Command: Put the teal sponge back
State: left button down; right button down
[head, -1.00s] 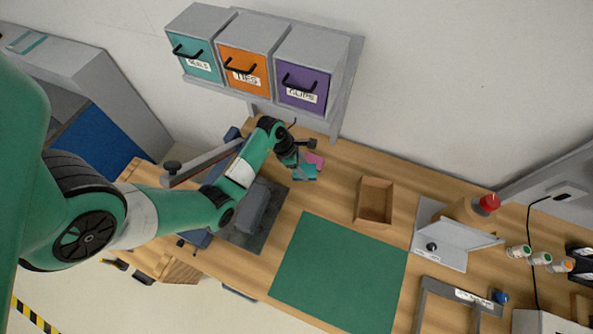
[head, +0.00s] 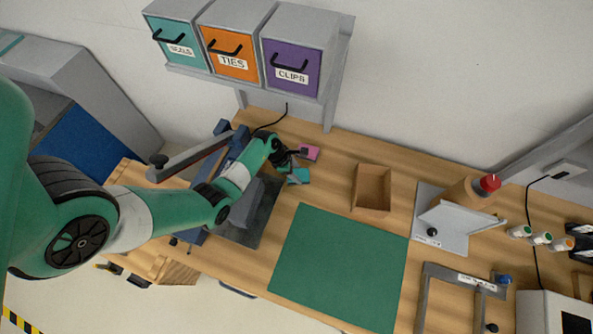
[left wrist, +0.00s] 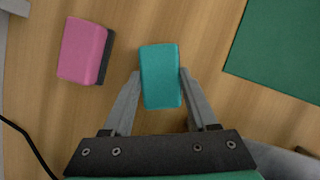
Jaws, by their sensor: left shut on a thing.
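The teal sponge (head: 300,177) is between the fingers of my left gripper (head: 296,170), over the wooden bench beyond the green mat's far left corner. In the left wrist view the teal sponge (left wrist: 160,76) is gripped by its sides, between both fingertips of the left gripper (left wrist: 160,82). Whether it touches the bench I cannot tell. A pink sponge (head: 309,153) with a dark underside lies just behind it; it also shows in the left wrist view (left wrist: 83,51), apart from the teal one. My right gripper is not in view.
The green mat (head: 340,265) lies in front, bare. An open wooden box (head: 373,189) stands to the right, and a grey stand (head: 440,225) beyond it. Labelled drawers (head: 230,55) hang on the wall. A black cable (left wrist: 28,143) lies near the pink sponge.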

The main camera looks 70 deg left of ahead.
pick_arm(q)
jog(key=shift+f, duration=0.1)
jog(key=shift+c, duration=0.9)
grip_release()
jog(key=shift+r, duration=0.35)
jog(key=p+v, duration=0.4)
jog(key=v, duration=0.7)
jog(key=shift+r, duration=0.3)
